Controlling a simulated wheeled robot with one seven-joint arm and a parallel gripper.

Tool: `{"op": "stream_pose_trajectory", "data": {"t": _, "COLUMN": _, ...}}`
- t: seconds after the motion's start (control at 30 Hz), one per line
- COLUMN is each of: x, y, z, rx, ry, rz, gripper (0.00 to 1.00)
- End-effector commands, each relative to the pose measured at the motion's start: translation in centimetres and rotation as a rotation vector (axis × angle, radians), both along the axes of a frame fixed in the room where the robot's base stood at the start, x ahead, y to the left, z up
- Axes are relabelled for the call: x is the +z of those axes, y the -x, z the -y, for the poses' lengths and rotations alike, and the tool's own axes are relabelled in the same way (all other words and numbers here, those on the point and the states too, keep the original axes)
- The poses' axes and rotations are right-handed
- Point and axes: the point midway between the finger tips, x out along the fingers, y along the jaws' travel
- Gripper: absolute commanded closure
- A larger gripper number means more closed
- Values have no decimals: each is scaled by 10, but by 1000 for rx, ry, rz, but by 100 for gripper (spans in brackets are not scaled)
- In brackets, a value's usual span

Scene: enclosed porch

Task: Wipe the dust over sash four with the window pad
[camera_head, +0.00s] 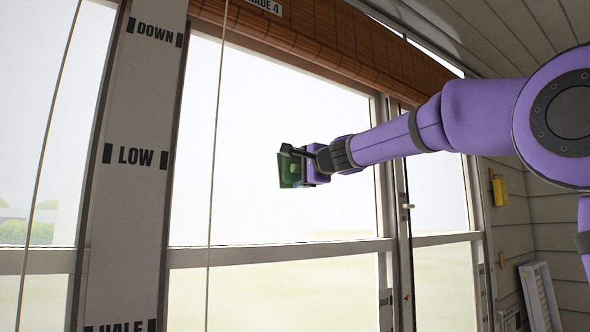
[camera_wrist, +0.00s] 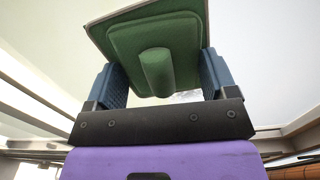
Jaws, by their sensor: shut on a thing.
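My gripper (camera_head: 305,166) is shut on the green window pad (camera_head: 288,170) and holds it up in front of the large window pane (camera_head: 270,110). In the wrist view the pad (camera_wrist: 140,35) shows its green back with a rounded handle, and the blue fingers of my gripper (camera_wrist: 158,72) stand on either side of that handle. The pad's wiping face is hidden, and I cannot tell whether it touches the glass. A faint greyish patch (camera_wrist: 188,95) shows beyond the pad in the wrist view. A label reading in part "ADE 4" (camera_head: 264,6) is at the top, on the shade.
A rolled brown shade (camera_head: 330,45) hangs across the window top. A post (camera_head: 135,160) marked DOWN and LOW stands left, with thin cords nearby. A yellow object (camera_head: 499,190) hangs on the right wall, above a leaning white louvred panel (camera_head: 540,295).

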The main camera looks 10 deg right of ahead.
Motion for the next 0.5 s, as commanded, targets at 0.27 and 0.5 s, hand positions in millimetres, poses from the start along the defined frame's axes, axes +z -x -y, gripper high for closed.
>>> {"op": "stream_pose_trajectory", "data": {"t": 0.27, "x": 0, "y": -3, "z": 12, "rx": 0, "ry": 1, "rz": 1, "gripper": 51}}
{"op": "stream_pose_trajectory", "data": {"t": 0.5, "x": 0, "y": -9, "z": 24, "rx": -1, "ry": -1, "rz": 0, "gripper": 51}}
